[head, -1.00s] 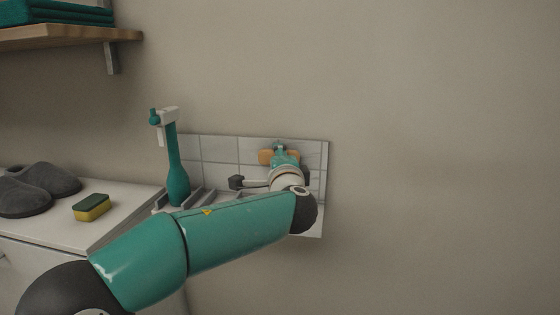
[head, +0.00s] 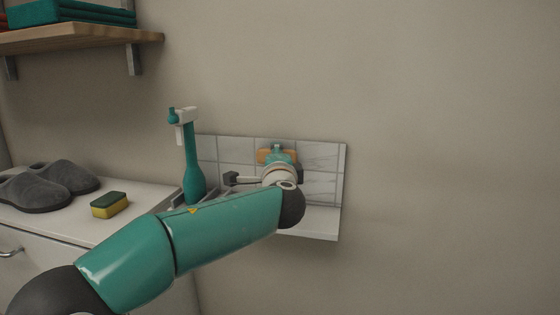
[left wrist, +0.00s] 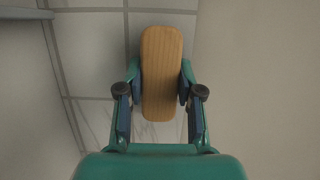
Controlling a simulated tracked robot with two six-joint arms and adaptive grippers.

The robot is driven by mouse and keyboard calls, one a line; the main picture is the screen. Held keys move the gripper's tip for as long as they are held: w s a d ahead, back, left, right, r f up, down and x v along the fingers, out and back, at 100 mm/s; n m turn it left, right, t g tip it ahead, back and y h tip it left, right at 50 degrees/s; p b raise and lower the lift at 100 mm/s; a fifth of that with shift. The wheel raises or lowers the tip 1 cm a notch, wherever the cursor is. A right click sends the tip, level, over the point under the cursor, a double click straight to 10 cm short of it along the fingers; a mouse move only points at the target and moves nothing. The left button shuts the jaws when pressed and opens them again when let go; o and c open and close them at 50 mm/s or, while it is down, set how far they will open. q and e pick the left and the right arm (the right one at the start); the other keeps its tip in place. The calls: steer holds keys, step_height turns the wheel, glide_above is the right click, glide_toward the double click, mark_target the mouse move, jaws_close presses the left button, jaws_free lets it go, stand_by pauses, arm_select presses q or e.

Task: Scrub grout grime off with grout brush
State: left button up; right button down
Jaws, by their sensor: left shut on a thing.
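The grout brush (head: 263,156) has a tan wooden back, seen as a long rounded block in the left wrist view (left wrist: 161,70). My left gripper (head: 277,155) is shut on it, with one finger on each side (left wrist: 158,95). The brush is in front of the white tiled panel (head: 322,158), near its upper middle. Its bristles are hidden, so I cannot tell whether they touch the tiles. Grey grout lines (left wrist: 126,40) cross the tiles in the left wrist view. Faint dark streaks show below the brush there. My right gripper is not in view.
A teal bottle-shaped object (head: 193,165) with a white head stands left of the panel. A yellow-green sponge (head: 109,205) and grey slippers (head: 45,187) lie on the white cabinet top (head: 80,228). A wooden shelf (head: 80,38) is above. The wall at right is bare.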

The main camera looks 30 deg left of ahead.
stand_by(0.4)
arm_select(q)
steer(key=shift+w+d+f, duration=0.1)
steer(key=shift+w+d, duration=0.1)
steer(key=shift+d, duration=0.6)
steer(key=shift+w+d, duration=0.25)
steer(key=shift+d, duration=0.6)
steer(key=shift+w+d+f, duration=0.1)
steer(key=shift+w+d, duration=0.1)
steer(key=shift+d, duration=0.6)
steer(key=b, duration=0.5)
glide_toward(297, 159)
steer(key=shift+w+a, duration=0.2)
steer(key=shift+a, duration=0.55)
steer(key=shift+w+a, duration=0.25)
steer(key=shift+a, duration=0.5)
